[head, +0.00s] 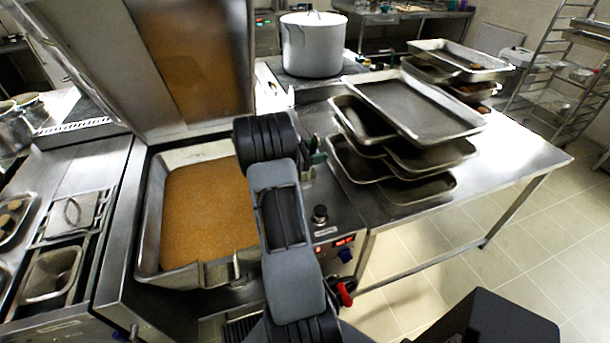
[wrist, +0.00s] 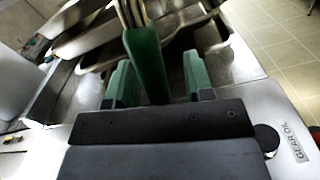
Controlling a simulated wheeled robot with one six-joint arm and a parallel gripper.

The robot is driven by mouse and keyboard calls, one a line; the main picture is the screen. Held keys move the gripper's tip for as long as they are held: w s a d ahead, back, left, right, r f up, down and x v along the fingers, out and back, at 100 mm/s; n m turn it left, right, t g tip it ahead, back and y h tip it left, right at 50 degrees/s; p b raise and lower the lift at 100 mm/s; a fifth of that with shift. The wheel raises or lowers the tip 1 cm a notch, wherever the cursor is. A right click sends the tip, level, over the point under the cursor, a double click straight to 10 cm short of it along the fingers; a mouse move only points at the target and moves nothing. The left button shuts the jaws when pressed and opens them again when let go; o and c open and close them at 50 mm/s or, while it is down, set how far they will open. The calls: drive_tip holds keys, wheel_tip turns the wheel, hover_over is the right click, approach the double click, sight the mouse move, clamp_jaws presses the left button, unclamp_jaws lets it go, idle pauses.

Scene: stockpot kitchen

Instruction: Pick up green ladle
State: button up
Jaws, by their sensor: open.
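The green ladle (wrist: 147,62) shows in the wrist view as a thick green handle, slightly tilted, with thin metal rods above it at the top edge. My gripper (wrist: 158,76) is open. Its two green fingers stand on either side of the handle, with a visible gap on the right side and a smaller one on the left. The ladle's bowl is out of view. In the head view my arm hides most of this spot, and only small green and dark parts show beside the wrist; I cannot tell finger from handle there.
Stacked metal trays (head: 420,105) stand on the steel table (head: 510,150) right of my arm. A large pot (head: 314,45) stands behind. A pan of brown food (head: 208,215) with a raised lid is at left.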

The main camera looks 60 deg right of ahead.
drive_tip(key=shift+d, duration=0.1)
drive_tip(key=shift+c, duration=0.5)
clamp_jaws()
